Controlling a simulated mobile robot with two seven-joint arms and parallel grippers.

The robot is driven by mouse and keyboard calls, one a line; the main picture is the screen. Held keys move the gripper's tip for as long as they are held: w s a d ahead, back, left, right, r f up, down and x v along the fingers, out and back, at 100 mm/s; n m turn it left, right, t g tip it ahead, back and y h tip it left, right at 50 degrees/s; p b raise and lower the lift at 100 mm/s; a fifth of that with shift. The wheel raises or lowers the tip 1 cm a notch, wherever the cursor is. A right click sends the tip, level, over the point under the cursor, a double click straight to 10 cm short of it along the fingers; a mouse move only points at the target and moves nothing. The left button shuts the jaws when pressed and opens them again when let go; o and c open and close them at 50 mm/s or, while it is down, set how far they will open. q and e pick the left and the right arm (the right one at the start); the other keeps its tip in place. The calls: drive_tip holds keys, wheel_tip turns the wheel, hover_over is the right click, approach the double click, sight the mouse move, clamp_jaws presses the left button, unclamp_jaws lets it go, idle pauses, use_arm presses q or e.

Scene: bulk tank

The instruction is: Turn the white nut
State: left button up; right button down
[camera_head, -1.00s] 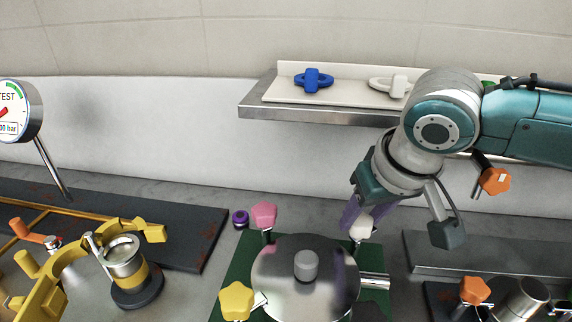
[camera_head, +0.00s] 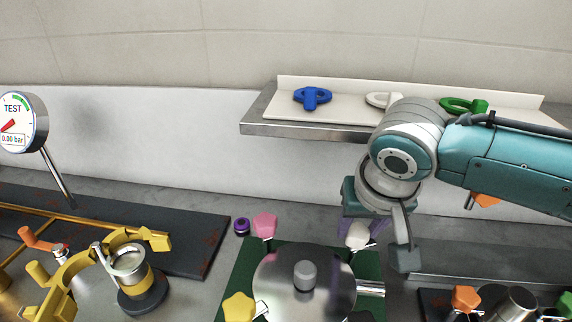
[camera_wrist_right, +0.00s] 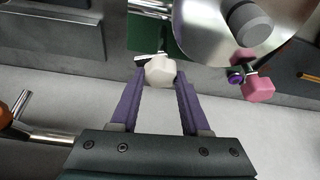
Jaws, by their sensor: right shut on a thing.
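The white nut (camera_head: 357,235) stands at the far right edge of the round steel lid (camera_head: 285,285). My right gripper (camera_head: 358,238) has its purple fingers at the nut, one on each side. In the right wrist view the white nut (camera_wrist_right: 160,71) sits between the two fingertips (camera_wrist_right: 159,78), and the gripper is shut on it. A pink nut (camera_head: 264,225) and a yellow nut (camera_head: 239,307) stand at other points around the lid. My left gripper is not in view.
A shelf (camera_head: 300,130) at the back holds blue (camera_head: 312,97), white (camera_head: 383,100) and green (camera_head: 463,106) handled parts. A yellow clamp (camera_head: 70,268), a steel cup fitting (camera_head: 130,262) and a pressure gauge (camera_head: 20,122) are at left. Orange knobs (camera_head: 466,298) are at right.

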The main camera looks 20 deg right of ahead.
drive_tip(key=shift+a+r+m+h+p, duration=0.15)
drive_tip(key=shift+m+h+p, duration=0.3)
drive_tip(key=shift+m, duration=0.45)
drive_tip(key=shift+m+g+p, duration=0.3)
drive_tip(key=shift+m+g, duration=0.1)
drive_tip(key=shift+m, duration=0.6)
drive_tip(key=shift+f+m+g+h, duration=0.25)
drive_tip(key=shift+m+h, duration=0.2)
drive_tip(key=shift+m, duration=0.45)
drive_tip(key=m+g, duration=0.1)
drive_tip(key=m, duration=0.1)
drive_tip(key=shift+w+m+b, duration=0.1)
drive_tip(key=shift+m+b, duration=0.25)
drive_tip(key=shift+m, duration=0.05)
drive_tip(key=m+g+b, duration=0.1)
drive_tip(key=m, duration=0.1)
drive_tip(key=m+b, duration=0.2)
drive_tip(key=shift+w+f+g+h, duration=0.1)
drive_tip(key=shift+f+g+h, duration=0.05)
drive_tip(key=shift+g+h, duration=0.25)
drive_tip(key=m+g+b, duration=0.1)
drive_tip(key=m+b, duration=0.1)
drive_tip(key=m, duration=0.1)
drive_tip(key=shift+b, duration=0.35)
drive_tip(key=shift+r+m+g+b, duration=0.25)
drive_tip(key=shift+m+b, duration=0.4)
drive_tip(key=shift+m, duration=0.25)
